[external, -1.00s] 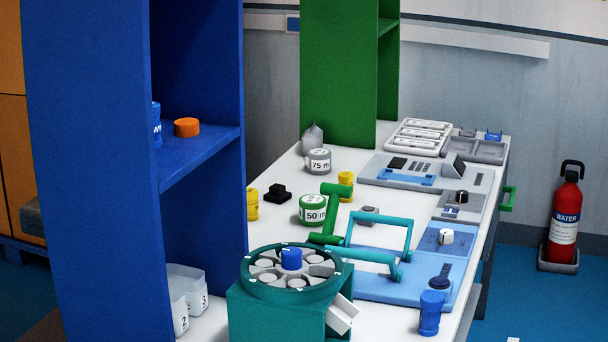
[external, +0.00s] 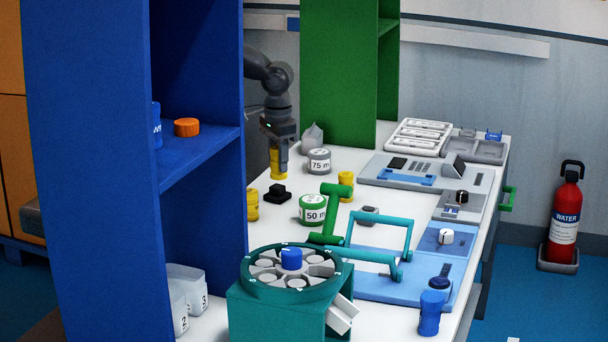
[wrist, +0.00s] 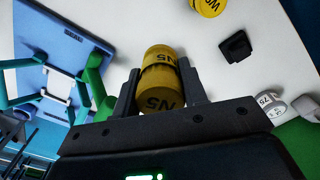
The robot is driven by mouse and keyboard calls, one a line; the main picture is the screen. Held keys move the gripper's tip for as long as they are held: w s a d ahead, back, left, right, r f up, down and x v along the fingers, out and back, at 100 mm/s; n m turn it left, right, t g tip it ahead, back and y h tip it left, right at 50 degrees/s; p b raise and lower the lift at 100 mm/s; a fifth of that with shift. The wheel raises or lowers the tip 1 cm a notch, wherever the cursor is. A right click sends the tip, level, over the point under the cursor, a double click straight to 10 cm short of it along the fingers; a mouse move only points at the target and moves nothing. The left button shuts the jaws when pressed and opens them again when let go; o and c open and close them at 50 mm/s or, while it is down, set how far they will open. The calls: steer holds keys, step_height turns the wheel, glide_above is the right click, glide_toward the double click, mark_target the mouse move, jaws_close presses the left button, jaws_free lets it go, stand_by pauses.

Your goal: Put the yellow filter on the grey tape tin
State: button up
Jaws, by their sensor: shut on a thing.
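My gripper (external: 280,160) is shut on a yellow filter (external: 276,165), left of the grey tape tin in the external view. In the wrist view the filter (wrist: 160,82) sits between both fingers of the gripper (wrist: 159,85), its dark lettering showing. The filter appears held up near the table's far left edge; its exact height cannot be told. The grey tape tin (external: 319,161), marked 75 m, stands upright on the table, with nothing on its lid. In the wrist view the tin (wrist: 283,112) is at the right, apart from the filter.
A black block (external: 277,193), a green 50 m tin (external: 312,210) and two other yellow filters (external: 252,205) (external: 345,186) stand nearby. A grey pointed object (external: 312,137) stands behind the tape tin, by the green shelf (external: 338,75). A blue shelf (external: 90,170) fills the left foreground.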

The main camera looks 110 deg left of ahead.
steer(key=w+a+r+n, duration=0.1)
steer(key=a+r+n, duration=0.15)
steer(key=a, duration=1.25)
steer(key=n, duration=0.3)
glide_above(319, 152)
step_height(319, 152, down, 6)
steer(key=shift+d+r, duration=0.15)
steer(key=shift+a+f, duration=0.25)
steer(key=shift+f, duration=1.85)
steer(key=shift+f, duration=0.1)
steer(key=o, duration=1)
